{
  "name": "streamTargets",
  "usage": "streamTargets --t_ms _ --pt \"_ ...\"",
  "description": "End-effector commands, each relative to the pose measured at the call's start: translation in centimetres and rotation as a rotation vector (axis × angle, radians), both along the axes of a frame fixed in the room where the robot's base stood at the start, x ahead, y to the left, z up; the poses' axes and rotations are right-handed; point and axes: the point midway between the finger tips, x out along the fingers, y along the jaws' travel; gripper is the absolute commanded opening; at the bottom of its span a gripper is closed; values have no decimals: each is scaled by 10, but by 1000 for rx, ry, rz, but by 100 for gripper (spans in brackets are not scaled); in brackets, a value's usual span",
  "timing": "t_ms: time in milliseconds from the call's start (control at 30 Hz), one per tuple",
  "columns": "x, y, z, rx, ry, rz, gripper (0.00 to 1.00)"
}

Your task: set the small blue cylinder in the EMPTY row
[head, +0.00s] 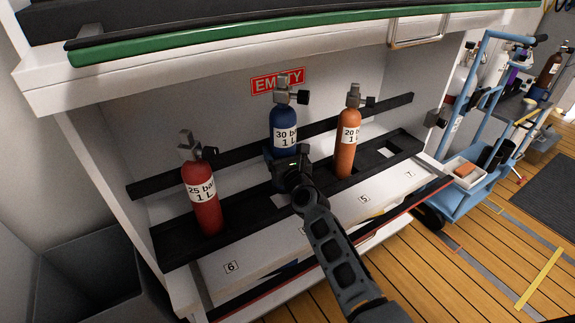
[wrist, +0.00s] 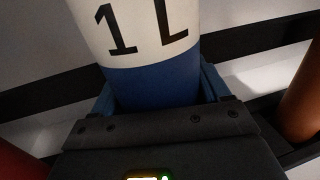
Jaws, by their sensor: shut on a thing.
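The small blue cylinder (head: 284,131) stands roughly upright in the EMPTY row, below the red EMPTY sign (head: 278,82). Its label reads 30 ba(r), 1 L. It is between a red cylinder (head: 202,194) on the left and an orange cylinder (head: 347,142) on the right. My gripper (head: 288,160) is shut on its lower body from the front. In the wrist view the blue body (wrist: 155,85) fills the space between the jaws. The cylinder's base is hidden behind my gripper, so I cannot tell whether it rests in its slot.
A black rail (head: 240,147) runs behind the cylinders. The black slotted rack (head: 400,148) has a free opening right of the orange cylinder. The white front ledge (head: 262,258) carries number tags. A green-edged shelf (head: 230,40) overhangs above. A blue trolley (head: 455,190) stands at right.

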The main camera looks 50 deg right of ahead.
Motion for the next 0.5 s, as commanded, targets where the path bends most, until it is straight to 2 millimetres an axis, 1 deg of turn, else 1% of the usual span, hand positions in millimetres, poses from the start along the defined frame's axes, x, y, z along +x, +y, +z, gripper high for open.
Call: streamTargets --t_ms 33,200,500 --pt "-1 0 -9 -3 -1 0 0" --pt "-1 0 -21 -2 -2 0 0" --pt "-2 0 -28 -3 -3 -1 0"
